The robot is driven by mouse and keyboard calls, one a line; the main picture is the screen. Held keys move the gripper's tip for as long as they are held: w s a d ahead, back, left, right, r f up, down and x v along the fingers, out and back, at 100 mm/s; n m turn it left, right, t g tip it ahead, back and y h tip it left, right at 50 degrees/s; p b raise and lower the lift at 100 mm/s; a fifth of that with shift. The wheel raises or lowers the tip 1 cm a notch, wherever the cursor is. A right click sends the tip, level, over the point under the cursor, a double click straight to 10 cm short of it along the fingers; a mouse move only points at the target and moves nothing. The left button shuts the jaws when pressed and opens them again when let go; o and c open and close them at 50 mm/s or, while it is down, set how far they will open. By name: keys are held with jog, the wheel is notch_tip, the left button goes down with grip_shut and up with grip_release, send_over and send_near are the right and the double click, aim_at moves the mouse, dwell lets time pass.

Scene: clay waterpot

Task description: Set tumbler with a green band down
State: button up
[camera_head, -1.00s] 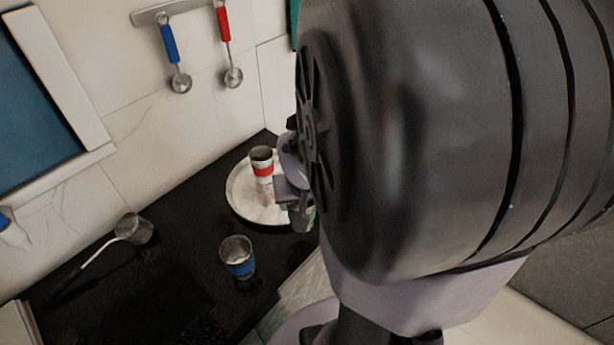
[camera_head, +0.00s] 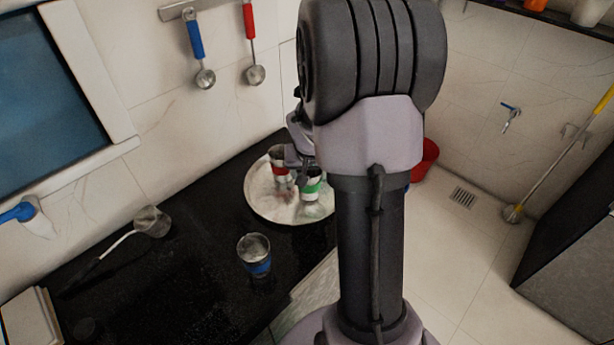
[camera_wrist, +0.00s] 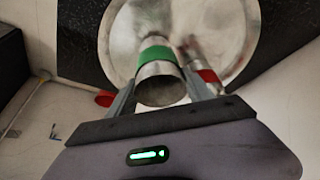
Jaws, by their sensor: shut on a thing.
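The tumbler with a green band (camera_head: 312,187) is steel-coloured and shows over the right part of a round pale metal tray (camera_head: 255,199). My gripper (camera_wrist: 160,77) is shut on this tumbler (camera_wrist: 160,88), one finger on each side, in the wrist view. The tray (camera_wrist: 124,38) lies behind it there. I cannot tell whether the tumbler's base touches the tray. A tumbler with a red band (camera_head: 279,168) stands on the tray, close to the left of the green-banded one in the head view. My arm hides part of the tray's right side.
A tumbler with a blue band (camera_head: 256,257) stands on the black counter (camera_head: 200,260) in front of the tray. A ladle (camera_head: 150,222) lies to the left. Two utensils hang on the wall. A red bucket (camera_head: 425,160) is on the floor beyond my arm.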

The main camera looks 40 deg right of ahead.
jog(key=shift+f, duration=0.55)
jog(key=o, duration=1.4)
jog(key=p+v, duration=0.5)
jog(key=v, duration=0.7)
jog(key=s+a+r+n+t+y, duration=0.1)
jog(key=s+a+r, duration=0.2)
jog(key=a+r, duration=0.75)
jog(key=s+a+r+n+y, duration=0.1)
jog(key=s+a+y, duration=0.1)
jog(key=s+a, duration=0.3)
jog(key=s+a+r+n+t+y, duration=0.1)
jog(key=s+a, duration=0.5)
jog(key=a, duration=0.6)
jog(key=shift+n+y, duration=0.3)
jog(key=shift+y, duration=0.1)
